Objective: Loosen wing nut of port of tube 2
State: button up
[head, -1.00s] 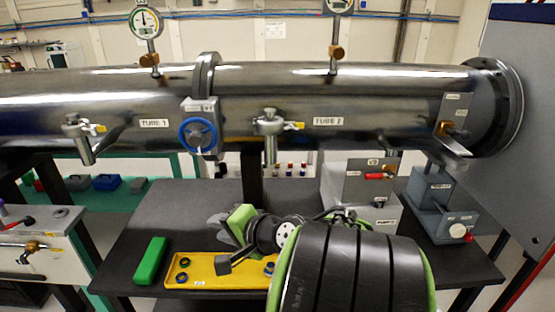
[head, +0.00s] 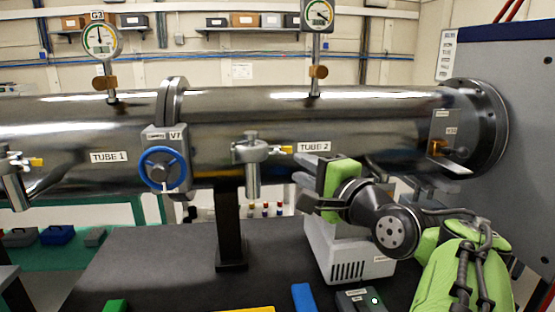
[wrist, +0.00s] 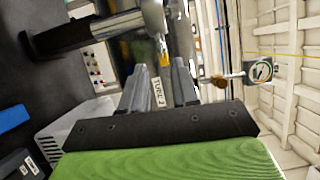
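Tube 2 (head: 375,125) is the shiny steel pipe right of the valve with the blue handwheel. Its port (head: 252,155) hangs on the near side, with a clamp and a yellow wing nut (head: 287,149) on the right of it. My gripper (head: 303,192) is just right of and below the wing nut, apart from it. In the wrist view the two grey fingers (wrist: 160,68) are spread and empty. The yellow wing nut (wrist: 165,58) shows ahead between their tips, and the port (wrist: 152,18) is beyond at the top. The "TUBE 2" label also shows between the fingers.
A similar port with a yellow wing nut (head: 36,161) is on tube 1 at the left. The blue handwheel valve (head: 162,168) and a dark support post (head: 230,225) stand left of the port. A pale grey box (head: 345,250) sits below my gripper on the black table.

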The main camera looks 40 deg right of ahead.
aim_at(277, 153)
jog(key=x, duration=0.7)
jog(key=shift+w, duration=0.35)
grip_shut()
